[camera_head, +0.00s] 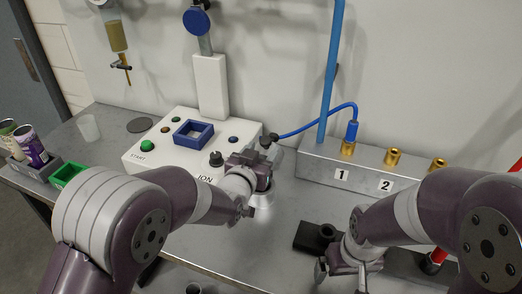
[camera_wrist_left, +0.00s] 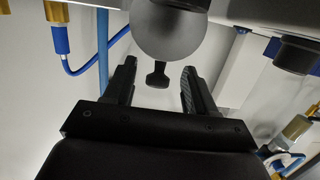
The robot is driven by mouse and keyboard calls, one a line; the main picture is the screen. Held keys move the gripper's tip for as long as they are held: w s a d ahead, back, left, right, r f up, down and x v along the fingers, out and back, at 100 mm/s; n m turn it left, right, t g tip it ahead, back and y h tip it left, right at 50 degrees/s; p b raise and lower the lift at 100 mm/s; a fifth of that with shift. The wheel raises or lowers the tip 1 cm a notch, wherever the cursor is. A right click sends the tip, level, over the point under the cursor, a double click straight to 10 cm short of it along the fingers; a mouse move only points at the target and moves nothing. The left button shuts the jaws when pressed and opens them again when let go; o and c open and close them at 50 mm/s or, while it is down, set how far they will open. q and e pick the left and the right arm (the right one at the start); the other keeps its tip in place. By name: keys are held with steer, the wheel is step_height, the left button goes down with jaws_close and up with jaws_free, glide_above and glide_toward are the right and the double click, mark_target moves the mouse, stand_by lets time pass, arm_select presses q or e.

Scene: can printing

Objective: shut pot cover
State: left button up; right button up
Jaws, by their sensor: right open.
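The metallic pot (camera_head: 262,201) stands on the table right of the white control box, partly hidden by my left gripper. My left gripper (camera_head: 262,152) is above it, near the box's right edge. In the left wrist view a rounded grey metal surface, apparently the pot cover (camera_wrist_left: 172,36), shows with a small black handle (camera_wrist_left: 157,76). The handle appears in the gap between the two spread fingers of my left gripper (camera_wrist_left: 160,82), with space on both sides. How far the cover is raised cannot be told. My right gripper (camera_head: 342,268) is open beside a black block.
The white control box (camera_head: 158,156) with buttons and a blue square frame (camera_head: 193,133) is left of the pot. The metal connector block (camera_head: 315,163) stands to the right. The black block (camera_head: 312,238) lies in front. Cans (camera_head: 33,148) and a green bin (camera_head: 68,174) are far left.

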arm_select(q)
steer(key=shift+r, duration=0.2)
steer(key=shift+s, duration=0.15)
steer(key=v, duration=1.2)
steer(key=shift+s, duration=0.1)
